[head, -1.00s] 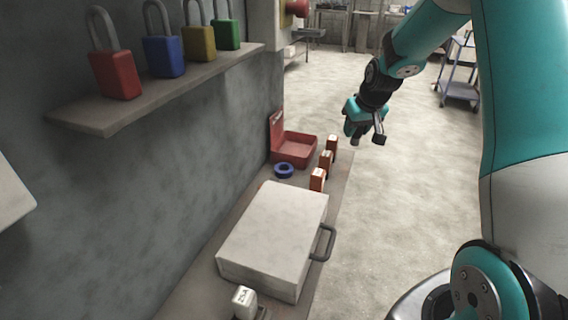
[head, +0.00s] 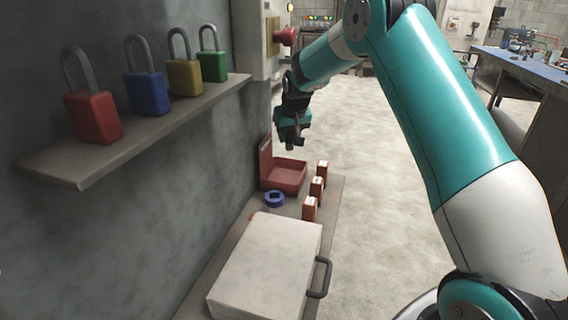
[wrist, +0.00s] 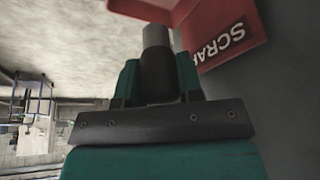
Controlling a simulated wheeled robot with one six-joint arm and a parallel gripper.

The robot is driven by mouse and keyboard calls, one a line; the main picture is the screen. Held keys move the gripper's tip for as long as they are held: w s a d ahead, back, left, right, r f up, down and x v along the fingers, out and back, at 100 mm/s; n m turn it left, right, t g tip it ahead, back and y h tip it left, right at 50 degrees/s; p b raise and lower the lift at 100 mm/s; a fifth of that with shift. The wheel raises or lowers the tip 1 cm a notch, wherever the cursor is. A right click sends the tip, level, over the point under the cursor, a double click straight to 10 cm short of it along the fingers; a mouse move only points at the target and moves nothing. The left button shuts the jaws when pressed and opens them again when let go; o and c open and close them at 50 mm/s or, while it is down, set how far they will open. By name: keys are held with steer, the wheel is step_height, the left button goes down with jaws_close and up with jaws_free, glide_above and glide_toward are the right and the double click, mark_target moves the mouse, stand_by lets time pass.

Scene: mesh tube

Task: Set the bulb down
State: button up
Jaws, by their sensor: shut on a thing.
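My gripper (head: 291,130) hangs above the open red box (head: 288,179) in the head view. In the wrist view, my gripper (wrist: 157,82) is shut on an upright cylinder, dark near the fingers with a pale grey end, which I take for the bulb (wrist: 156,37). The rest of the bulb is hidden.
A white case (head: 268,265) with a handle fills the near end. A wall shelf (head: 130,135) holds several coloured padlocks. Open floor lies to the right.

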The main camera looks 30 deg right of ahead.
mark_target(286, 148)
steer(key=f, duration=0.4)
steer(key=w+f, duration=0.1)
steer(key=f, duration=0.1)
steer(key=shift+a+f+p, duration=0.1)
steer(key=shift+a+p, duration=0.25)
steer(key=shift+a, duration=0.05)
step_height(286, 148, down, 4)
steer(key=shift+s+f, duration=0.1)
steer(key=shift+f, duration=0.1)
steer(key=shift+w+a+f+p, duration=0.2)
steer(key=shift+f+p, duration=0.2)
steer(key=shift+p, duration=0.15)
steer(key=shift+f, duration=0.1)
steer(key=shift+f, duration=0.2)
steer(key=o, duration=0.9)
steer(key=shift+r, duration=0.1)
steer(key=shift+r, duration=0.1)
